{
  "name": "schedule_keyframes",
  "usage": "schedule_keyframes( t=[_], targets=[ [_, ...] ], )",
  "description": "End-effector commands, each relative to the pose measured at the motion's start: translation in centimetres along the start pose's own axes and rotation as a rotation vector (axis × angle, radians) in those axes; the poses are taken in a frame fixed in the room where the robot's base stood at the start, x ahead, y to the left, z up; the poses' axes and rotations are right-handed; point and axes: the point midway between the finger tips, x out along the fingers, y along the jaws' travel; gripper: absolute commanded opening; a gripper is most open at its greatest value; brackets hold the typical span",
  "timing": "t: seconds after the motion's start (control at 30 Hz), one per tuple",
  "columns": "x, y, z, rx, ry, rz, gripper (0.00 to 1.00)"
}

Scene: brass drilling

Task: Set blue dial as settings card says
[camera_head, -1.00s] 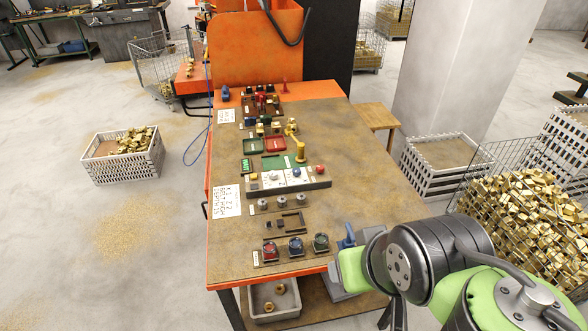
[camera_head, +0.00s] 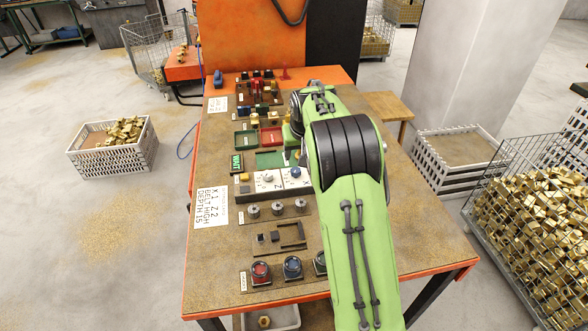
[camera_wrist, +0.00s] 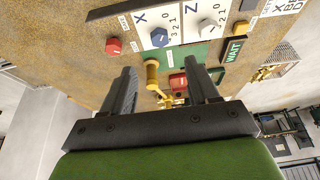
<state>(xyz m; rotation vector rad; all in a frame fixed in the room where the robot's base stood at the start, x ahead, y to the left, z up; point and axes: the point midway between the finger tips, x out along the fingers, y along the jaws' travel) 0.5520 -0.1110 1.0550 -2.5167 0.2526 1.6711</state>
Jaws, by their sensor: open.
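The blue dial (camera_wrist: 160,37) sits on a white panel (camera_head: 253,187) beside an X and a number scale; it also shows in the head view (camera_head: 295,173). Its exact setting is too small to read. A pale dial (camera_wrist: 208,29) beside the Z scale is next to it. The settings card (camera_head: 211,207) lies at the table's left edge and reads X 1, Z 2, BELT HIGH, DEPTH 15. My gripper (camera_wrist: 161,76) is open and empty above the table, with the blue dial beyond its fingertips. My arm hides the gripper in the head view.
A yellow-brass handle (camera_wrist: 151,74) shows between my fingers, apart from them. A red button (camera_wrist: 113,45) is near the blue dial. A green WAIT display (camera_head: 237,162) and red tray (camera_head: 271,136) are close. Small knobs (camera_head: 252,210) and round buttons (camera_head: 260,272) line the near side.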

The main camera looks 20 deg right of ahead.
Motion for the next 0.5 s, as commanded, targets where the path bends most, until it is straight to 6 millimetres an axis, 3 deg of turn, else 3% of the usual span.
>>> schedule_keyframes(
  t=[0.03, 0.3, 0.5],
  targets=[
    [1.6, 0.1, 0.2, 0.000, -0.006, 0.001, 0.60],
    [8.3, 0.1, 0.2, 0.001, -0.004, 0.001, 0.60],
    [11.1, 0.0, 0.1, 0.001, -0.001, 0.000, 0.60]
  ],
)
